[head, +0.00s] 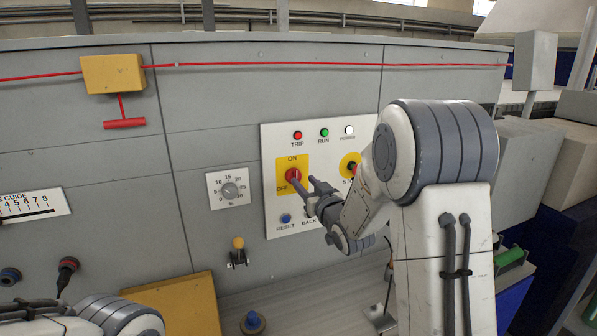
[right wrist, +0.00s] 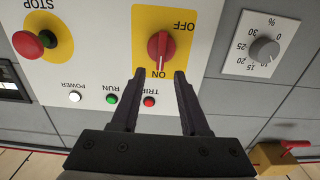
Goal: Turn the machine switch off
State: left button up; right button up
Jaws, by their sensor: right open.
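The machine switch is a red rotary knob (head: 293,174) on a yellow plate, marked ON above and OFF at lower left. In the right wrist view, which is upside down, the red knob (right wrist: 159,46) has its grip bar lined up with the ON mark. My right gripper (head: 309,185) is open just in front of the panel, close to the knob. In the right wrist view its two fingertips (right wrist: 158,74) point at the knob with a gap between them, and nothing is held. My left arm shows at the bottom left; its gripper's jaws cannot be made out.
A red stop button (right wrist: 27,44) on yellow sits beside the switch. The TRIP (head: 297,135), RUN (head: 324,132) and POWER lamps are above, the blue RESET button (head: 286,218) below. A grey dial (head: 230,190) is to the left. A red pull cord runs along the top.

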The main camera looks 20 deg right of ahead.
aim_at(297, 175)
jog(key=shift+w+a+p, duration=0.15)
jog(key=shift+w+p, duration=0.65)
jog(key=shift+w, duration=1.55)
jog(key=shift+c, duration=0.3)
grip_shut()
jog(key=shift+f+b, duration=0.1)
jog(key=shift+b, duration=0.35)
jog(key=n+b, duration=0.4)
jog(key=b, duration=0.3)
jog(key=a+f+n+b, duration=0.1)
jog(key=n+b, duration=0.4)
jog(key=b, duration=0.2)
jog(key=n+b, duration=0.5)
jog(key=b, duration=0.3)
jog(key=shift+a+f, duration=0.3)
jog(key=shift+a, duration=0.05)
jog(key=shift+n+b, duration=1.65)
jog(key=shift+n, duration=0.25)
